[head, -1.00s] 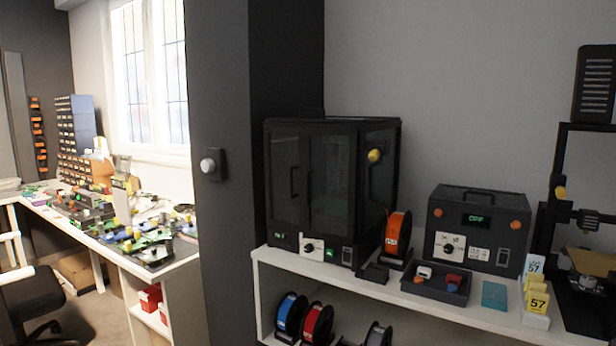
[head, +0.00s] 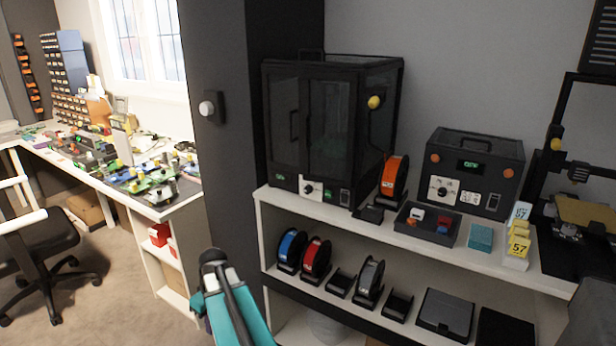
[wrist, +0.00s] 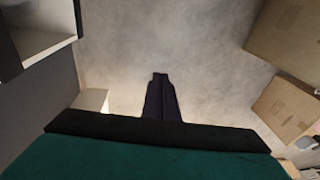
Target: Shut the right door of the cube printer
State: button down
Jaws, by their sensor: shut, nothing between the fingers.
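The cube printer (head: 325,72) is a black box with glazed front doors, standing on the upper white shelf in the head view. Its right door (head: 331,125) is a dark glazed panel with a vertical handle near the middle of the front. I cannot tell for sure how far it stands ajar. The left door (head: 283,120) is beside it. My gripper (wrist: 160,77) shows in the wrist view, its dark fingers together and empty, pointing over bare floor. In the head view my teal and black arm rises from the bottom edge, below and left of the printer, well apart from it.
An orange spool (head: 394,178), a dark tray (head: 427,224) and a control box (head: 471,172) stand right of the printer. Spools and trays fill the lower shelf (head: 400,273). A dark pillar (head: 222,130) is at the left. A chair (head: 40,240) stands by the workbench. Cartons (wrist: 290,45) lie right in the wrist view.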

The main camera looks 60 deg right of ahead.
aim_at(306, 131)
jog(key=s+d+r+t+h+p, duration=0.1)
jog(key=s+d+r+p, duration=0.1)
jog(key=d+r, duration=0.65)
jog(key=s+d+r+n+t+p, duration=0.15)
jog(key=d+r, duration=0.25)
jog(key=r, duration=0.9)
jog(key=s+d+r+m+t+h+p, duration=0.1)
jog(key=s+d+r+p, duration=0.1)
jog(key=d+r, duration=0.6)
jog(key=s+d+r+h+p, duration=0.1)
jog(key=s+r, duration=0.4)
jog(key=r, duration=0.6)
jog(key=s+d+r+n+t+h+p, duration=0.1)
jog(key=s+d+r+p, duration=0.1)
jog(key=s+r, duration=0.4)
jog(key=s+d+r+n+h+p, duration=0.1)
jog(key=s+r, duration=0.4)
jog(key=r, duration=1.1)
jog(key=shift+s+d+r+p, duration=0.2)
jog(key=shift+d+r+p, duration=0.15)
jog(key=shift+p, duration=0.25)
jog(key=shift+f+t, duration=0.1)
jog(key=shift+t, duration=0.15)
jog(key=w+d+f+p, duration=0.3)
jog(key=w+d+f, duration=0.3)
jog(key=f, duration=0.1)
jog(key=shift+w+d+f, duration=0.35)
jog(key=shift+w+f, duration=0.05)
